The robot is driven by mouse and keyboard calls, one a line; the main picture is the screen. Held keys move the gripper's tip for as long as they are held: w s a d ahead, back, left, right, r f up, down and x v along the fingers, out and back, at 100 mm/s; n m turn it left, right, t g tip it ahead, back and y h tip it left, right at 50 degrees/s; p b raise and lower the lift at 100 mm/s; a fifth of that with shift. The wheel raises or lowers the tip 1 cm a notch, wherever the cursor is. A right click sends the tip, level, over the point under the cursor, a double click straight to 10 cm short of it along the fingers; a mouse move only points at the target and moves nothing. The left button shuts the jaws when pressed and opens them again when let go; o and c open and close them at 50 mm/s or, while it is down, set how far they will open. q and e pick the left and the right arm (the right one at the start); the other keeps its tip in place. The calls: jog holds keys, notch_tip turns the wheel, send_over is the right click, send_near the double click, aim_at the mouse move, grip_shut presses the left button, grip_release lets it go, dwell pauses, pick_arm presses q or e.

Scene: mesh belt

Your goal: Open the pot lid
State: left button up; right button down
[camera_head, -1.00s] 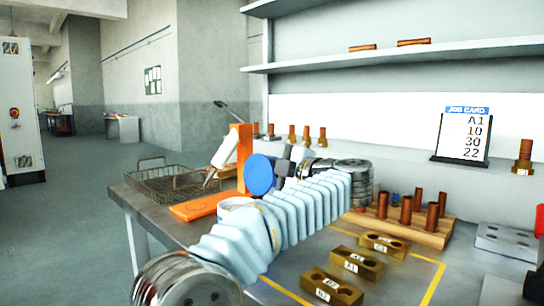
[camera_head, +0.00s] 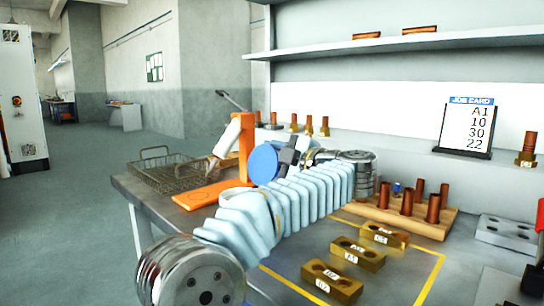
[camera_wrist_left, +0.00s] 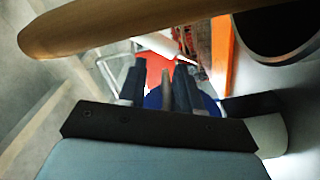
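A round blue disc, which looks like the pot lid (camera_head: 263,165), stands tilted up on edge in the head view, left of my left gripper. The pot body is hidden behind my left arm. My left gripper (camera_head: 290,157) is close beside the disc, its dark fingers partly hidden by the wrist. In the left wrist view the left gripper (camera_wrist_left: 160,85) has its two dark fingers apart. Blue of the lid (camera_wrist_left: 208,103) shows behind them, and I cannot tell whether they touch it. My right gripper is not in view.
An orange stand (camera_head: 246,140) and a wire basket (camera_head: 170,176) are at the bench's left. A wooden rack (camera_head: 436,229) with copper pegs and several brass blocks (camera_head: 358,252) are on the right. A job card (camera_head: 466,127) stands behind. A beige bar (camera_wrist_left: 120,25) crosses the wrist view.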

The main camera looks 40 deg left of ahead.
pick_arm(q)
jog(key=shift+f, duration=0.1)
jog(key=shift+d, duration=0.5)
jog(key=s+d, duration=0.1)
jog(key=d, duration=1.1)
jog(key=shift+d+b, duration=0.4)
jog(key=shift+b, duration=0.05)
jog(key=shift+s, duration=0.15)
